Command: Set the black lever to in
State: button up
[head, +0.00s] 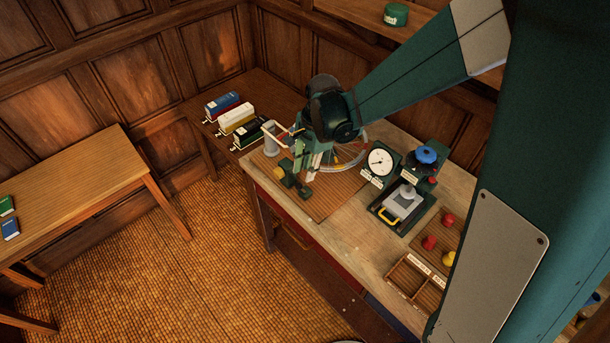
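I cannot clearly make out a black lever in the head view; it may be hidden behind my arm or too small to tell. My gripper (314,166) hangs over the back left part of the workbench (349,231), pointing down. It is beside a spoked wheel (349,152) that is partly hidden by my wrist. A small green device with a brass-coloured part (287,168) stands just left of my gripper. Whether my gripper touches anything, and whether its fingers are apart, is too small to tell.
A round white gauge (380,161) and a green device with a blue knob (427,155) stand right of my gripper.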

jog(key=shift+d+r, duration=0.2)
jog(key=shift+r, duration=0.9)
jog(key=shift+d+r, duration=0.1)
jog(key=s+d+r+n+t+b, duration=0.2)
jog(key=s+d+r+b, duration=0.15)
jog(key=d, duration=0.25)
jog(key=s+d+r+n+t+b, duration=0.1)
jog(key=s+d+r+n+b, duration=0.15)
jog(key=d+r, duration=0.3)
jog(key=s+d+n+t+h+b, duration=0.1)
jog(key=s+d+n+t+b, duration=0.3)
jog(key=s+d, duration=0.8)
jog(key=shift+s+d+f+n+h+b, duration=0.15)
jog(key=shift+s+f+n+h+b, duration=0.25)
jog(key=shift+n, duration=0.85)
jog(key=shift+s, duration=0.15)
